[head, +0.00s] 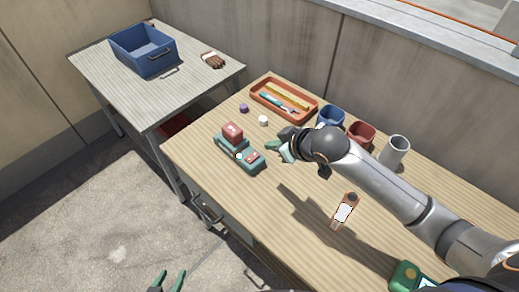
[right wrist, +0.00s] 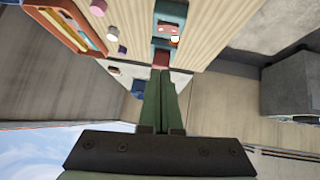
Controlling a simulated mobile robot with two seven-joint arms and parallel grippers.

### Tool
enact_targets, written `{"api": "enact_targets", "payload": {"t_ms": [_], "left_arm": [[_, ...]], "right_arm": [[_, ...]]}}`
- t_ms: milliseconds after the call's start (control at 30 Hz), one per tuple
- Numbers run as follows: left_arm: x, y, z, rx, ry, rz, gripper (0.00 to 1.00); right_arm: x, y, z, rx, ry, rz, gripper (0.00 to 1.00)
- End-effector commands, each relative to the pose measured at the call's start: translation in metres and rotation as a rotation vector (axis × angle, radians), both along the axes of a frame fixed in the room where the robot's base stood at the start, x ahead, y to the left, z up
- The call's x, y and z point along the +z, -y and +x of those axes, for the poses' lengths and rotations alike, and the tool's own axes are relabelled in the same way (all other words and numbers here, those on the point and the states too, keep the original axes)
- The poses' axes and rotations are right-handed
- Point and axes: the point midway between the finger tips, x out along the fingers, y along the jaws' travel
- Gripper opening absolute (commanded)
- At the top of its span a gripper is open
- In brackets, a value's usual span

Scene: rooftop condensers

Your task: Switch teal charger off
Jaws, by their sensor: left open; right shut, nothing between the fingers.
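The teal charger (head: 228,155) lies on the near wooden bench, with a dark red block (head: 232,131) on its far end. On its near end is a small red switch-like part (head: 253,158), with a pale round spot beside it. In the right wrist view the charger (right wrist: 172,12) is at the top, its red part (right wrist: 166,29) visible; its setting is too small to tell. My right gripper (head: 272,147) is shut and empty, just right of the charger, apparently apart from it. My left gripper (head: 169,276) is open, low at the picture's bottom, away from the bench.
An orange tray (head: 256,97) with tools, a white jar (head: 263,120), a purple one (head: 243,108), blue (head: 331,115) and red (head: 361,132) cups and a grey cylinder (head: 395,151) stand behind. An orange tool (head: 345,211) lies nearer. A blue crate (head: 145,55) is on the other table.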

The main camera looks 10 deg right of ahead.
Motion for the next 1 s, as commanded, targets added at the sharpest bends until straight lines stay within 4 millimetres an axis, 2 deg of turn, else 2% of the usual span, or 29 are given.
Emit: {"api": "enact_targets", "payload": {"t_ms": [367, 1000], "left_arm": [[-0.001, 0.000, 0.000, 0.001, -0.001, 0.001, 0.50], [-0.008, -0.001, 0.000, 0.000, -0.001, 0.002, 0.50]], "right_arm": [[-0.006, -0.002, 0.005, -0.001, -0.002, 0.000, 0.00], [-0.077, -0.028, 0.067, 0.000, -0.003, -0.002, 0.00]]}}
